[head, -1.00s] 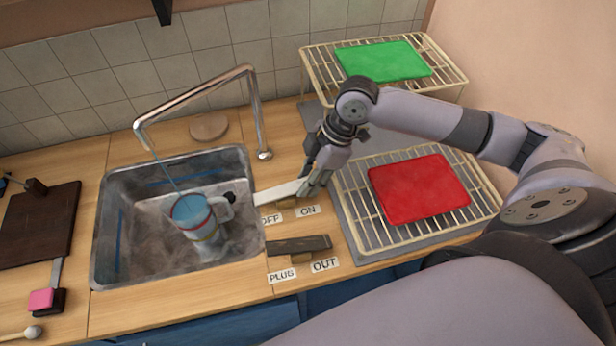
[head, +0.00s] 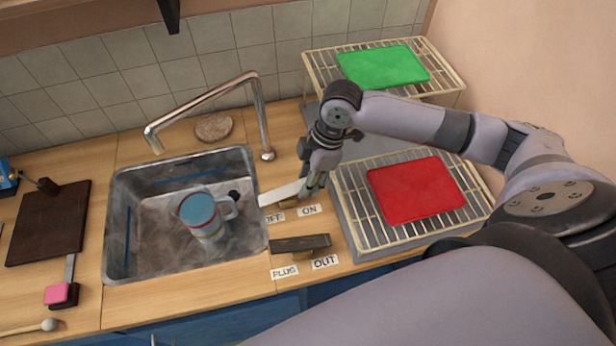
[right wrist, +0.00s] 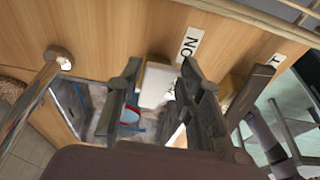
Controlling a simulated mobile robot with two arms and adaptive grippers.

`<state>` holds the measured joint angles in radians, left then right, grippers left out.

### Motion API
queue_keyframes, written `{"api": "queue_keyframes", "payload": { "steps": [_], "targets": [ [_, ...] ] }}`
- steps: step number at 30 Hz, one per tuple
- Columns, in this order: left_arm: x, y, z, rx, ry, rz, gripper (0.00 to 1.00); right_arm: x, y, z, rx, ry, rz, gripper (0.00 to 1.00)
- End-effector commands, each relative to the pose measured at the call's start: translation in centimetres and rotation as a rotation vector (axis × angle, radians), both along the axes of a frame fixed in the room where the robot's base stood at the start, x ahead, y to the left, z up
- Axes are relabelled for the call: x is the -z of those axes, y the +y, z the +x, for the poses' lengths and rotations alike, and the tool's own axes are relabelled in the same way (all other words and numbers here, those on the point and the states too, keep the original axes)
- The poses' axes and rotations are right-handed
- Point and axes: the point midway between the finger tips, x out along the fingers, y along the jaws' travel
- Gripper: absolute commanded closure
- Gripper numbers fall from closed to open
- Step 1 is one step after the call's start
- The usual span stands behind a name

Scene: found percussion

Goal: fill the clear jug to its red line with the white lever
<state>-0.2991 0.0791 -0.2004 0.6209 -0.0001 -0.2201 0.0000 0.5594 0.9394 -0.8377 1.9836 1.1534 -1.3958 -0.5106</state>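The clear jug (head: 201,217) stands in the metal sink, its handle to the right. Its upper part looks blue, and a thin reddish band shows low on its side; I cannot tell the water level exactly against the line. No stream shows under the spout. The white lever (head: 281,194) lies by the OFF and ON labels at the sink's right edge. My right gripper (head: 314,184) is at the lever's right end. In the right wrist view its fingers (right wrist: 160,75) are apart, with the white lever (right wrist: 156,86) between them. My left gripper is out of view.
The tap (head: 205,105) arches over the sink (head: 125,265). A dark lever (head: 300,243) sits by the PLUG and OUT labels. Racks with a red mat (head: 415,188) and a green mat (head: 382,66) stand right. A dark board (head: 48,222) lies left.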

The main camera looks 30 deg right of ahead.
Motion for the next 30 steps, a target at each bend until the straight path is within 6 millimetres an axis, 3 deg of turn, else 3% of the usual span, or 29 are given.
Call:
{"api": "queue_keyframes", "payload": {
  "steps": [4,16,30],
  "targets": [
    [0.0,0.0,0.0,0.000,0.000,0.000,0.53,0.0,0.0,0.0,0.000,0.000,0.000,0.54],
    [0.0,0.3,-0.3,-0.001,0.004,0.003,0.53,-0.7,-0.2,0.1,0.001,-0.003,0.000,0.53],
    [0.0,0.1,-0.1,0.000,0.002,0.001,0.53,-9.4,-2.5,-0.5,0.000,-0.005,-0.001,0.53]
  ]
}}
